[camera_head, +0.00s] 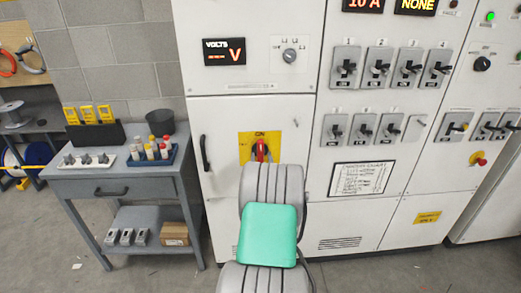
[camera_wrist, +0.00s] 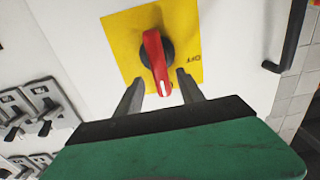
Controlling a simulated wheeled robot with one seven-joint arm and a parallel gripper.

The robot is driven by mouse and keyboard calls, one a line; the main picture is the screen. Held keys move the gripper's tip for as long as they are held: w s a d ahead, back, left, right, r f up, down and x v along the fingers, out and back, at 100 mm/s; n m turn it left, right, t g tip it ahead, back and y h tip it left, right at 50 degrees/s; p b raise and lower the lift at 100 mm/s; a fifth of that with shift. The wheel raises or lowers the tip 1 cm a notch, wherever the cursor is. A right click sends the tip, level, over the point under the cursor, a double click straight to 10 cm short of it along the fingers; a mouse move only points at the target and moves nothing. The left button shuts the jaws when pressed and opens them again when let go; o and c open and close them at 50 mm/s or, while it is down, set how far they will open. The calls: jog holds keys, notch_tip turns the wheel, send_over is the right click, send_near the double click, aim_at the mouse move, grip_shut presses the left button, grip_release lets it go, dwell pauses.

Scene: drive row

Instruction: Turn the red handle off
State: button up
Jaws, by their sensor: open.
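The red handle (camera_wrist: 156,62) is a rotary switch on a black hub, mounted on a yellow plate (camera_wrist: 186,25) with the word OFF at one side. In the wrist view it lies lengthwise toward my gripper (camera_wrist: 160,88). My gripper is open, with one finger on each side of the handle's near end, and I see no clear contact. In the head view the red handle (camera_head: 261,151) points up and down below the word ON on the yellow plate (camera_head: 244,139). My arm hides the lower part of the plate there, and my gripper's fingers are hidden.
The white cabinet (camera_head: 225,125) carries a black door handle (camera_head: 204,153) left of the plate. Several grey lever switches (camera_head: 345,68) and a red knob (camera_head: 478,159) are to the right. A grey cart (camera_head: 128,188) with small items stands at the left.

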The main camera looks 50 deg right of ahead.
aim_at(261, 153)
jog(key=x, duration=0.4)
jog(key=shift+w+d+p, duration=0.25)
jog(key=shift+p, duration=0.15)
jog(key=shift+c, duration=0.3)
jog(key=c, duration=0.9)
grip_shut()
jog(key=shift+s+a+f, duration=0.1)
jog(key=shift+f, duration=0.05)
